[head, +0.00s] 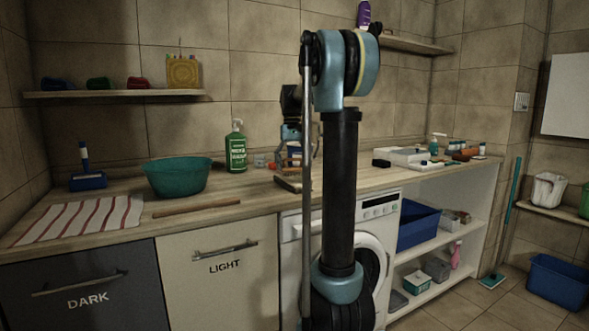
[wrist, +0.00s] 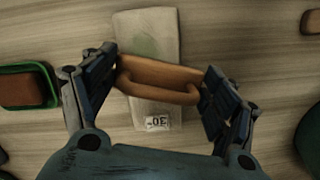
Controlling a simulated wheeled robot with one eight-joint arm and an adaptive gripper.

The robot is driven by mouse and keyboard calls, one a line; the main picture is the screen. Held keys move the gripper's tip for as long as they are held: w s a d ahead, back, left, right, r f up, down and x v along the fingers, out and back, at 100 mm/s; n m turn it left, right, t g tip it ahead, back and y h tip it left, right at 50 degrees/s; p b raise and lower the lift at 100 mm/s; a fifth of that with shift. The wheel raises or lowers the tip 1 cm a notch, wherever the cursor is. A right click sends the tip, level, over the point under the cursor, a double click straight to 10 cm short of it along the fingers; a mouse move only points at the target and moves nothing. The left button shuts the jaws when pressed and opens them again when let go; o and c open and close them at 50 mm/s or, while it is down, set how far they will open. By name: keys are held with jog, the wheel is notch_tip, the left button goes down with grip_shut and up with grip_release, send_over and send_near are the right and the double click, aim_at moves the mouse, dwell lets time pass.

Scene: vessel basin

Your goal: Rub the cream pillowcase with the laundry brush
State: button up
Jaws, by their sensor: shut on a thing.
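The cream pillowcase (wrist: 150,28) lies flat and folded on the wooden counter in the wrist view. It has a faint greenish stain (wrist: 146,46) on its far part and a small white label (wrist: 157,122) at its near end. The laundry brush (wrist: 165,75), brown with a loop-shaped handle, is across the middle of the pillowcase. My gripper (wrist: 160,88) is shut on the brush, one finger at each end. Whether the brush touches the cloth cannot be told. In the head view my gripper (head: 291,158) is low over the counter, partly hidden by my arm.
A green dish with a brown block (wrist: 27,88) lies left of the pillowcase in the wrist view. In the head view a teal basin (head: 178,178), green bottle (head: 236,148), striped cloth (head: 80,219) and wooden stick (head: 196,208) are on the counter (head: 258,198).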

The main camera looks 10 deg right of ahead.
aim_at(300, 167)
jog(key=shift+w+d+f, duration=0.15)
jog(key=shift+w+d, duration=0.05)
jog(key=shift+d, duration=0.15)
jog(key=shift+w+d+f, duration=0.15)
jog(key=shift+w+d, duration=0.05)
jog(key=shift+d, duration=0.6)
jog(key=shift+w+d+r, duration=0.15)
jog(key=shift+d+r, duration=0.05)
jog(key=shift+r, duration=4.05)
